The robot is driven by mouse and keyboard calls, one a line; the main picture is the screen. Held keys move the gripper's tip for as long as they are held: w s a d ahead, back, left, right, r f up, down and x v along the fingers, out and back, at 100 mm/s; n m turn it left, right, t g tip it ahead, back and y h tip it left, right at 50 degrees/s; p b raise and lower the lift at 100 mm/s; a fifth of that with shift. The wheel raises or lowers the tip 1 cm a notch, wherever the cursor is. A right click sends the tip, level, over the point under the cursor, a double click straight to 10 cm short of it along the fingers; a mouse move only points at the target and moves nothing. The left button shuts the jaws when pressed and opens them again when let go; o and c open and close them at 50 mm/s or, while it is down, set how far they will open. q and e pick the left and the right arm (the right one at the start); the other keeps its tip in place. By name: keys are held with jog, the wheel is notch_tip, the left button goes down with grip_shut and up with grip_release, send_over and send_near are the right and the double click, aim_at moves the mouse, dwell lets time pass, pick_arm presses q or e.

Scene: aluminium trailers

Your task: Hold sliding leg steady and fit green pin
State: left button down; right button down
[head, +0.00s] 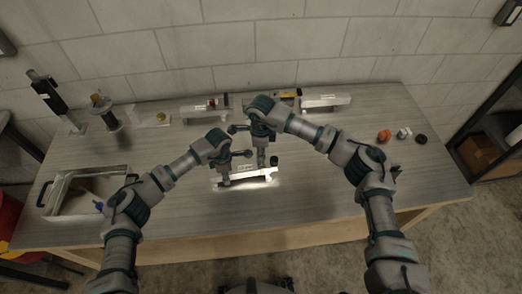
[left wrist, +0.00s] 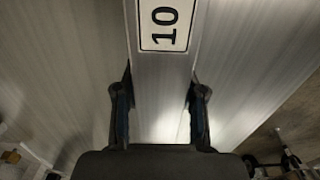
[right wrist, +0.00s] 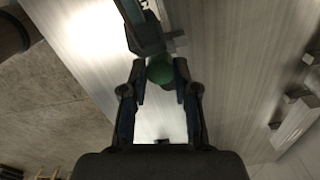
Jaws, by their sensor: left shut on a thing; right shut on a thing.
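The sliding leg (head: 246,176) is a bright metal bar lying on the workbench in front of me, with a black part at its right end. In the left wrist view the leg (left wrist: 160,95) carries a white label reading 10. My left gripper (head: 224,181) is shut on the leg near its left end, one finger on each side. My right gripper (head: 262,166) is above the right part of the leg. In the right wrist view its fingers are closed on the green pin (right wrist: 160,69), whose rounded end shows beside a dark block. The pin's tip and any hole are hidden.
A metal tray (head: 75,207) stands at the left of the workbench (head: 320,215). Other metal parts (head: 325,101) lie along the back. Small orange (head: 384,135), white and black pieces lie at the right. The front right of the bench is clear.

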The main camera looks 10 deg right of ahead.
jog(key=shift+f, duration=0.3)
jog(key=shift+s+f, duration=0.1)
jog(key=shift+f, duration=0.25)
jog(key=shift+f, duration=0.1)
jog(key=shift+a, duration=0.1)
jog(key=shift+a+r, duration=0.15)
jog(key=shift+r, duration=1.1)
jog(key=shift+d+f, duration=0.1)
jog(key=shift+d, duration=0.1)
jog(key=shift+f, duration=0.75)
dwell(0.4)
jog(key=c, duration=0.8)
grip_release()
jog(key=shift+a, duration=0.1)
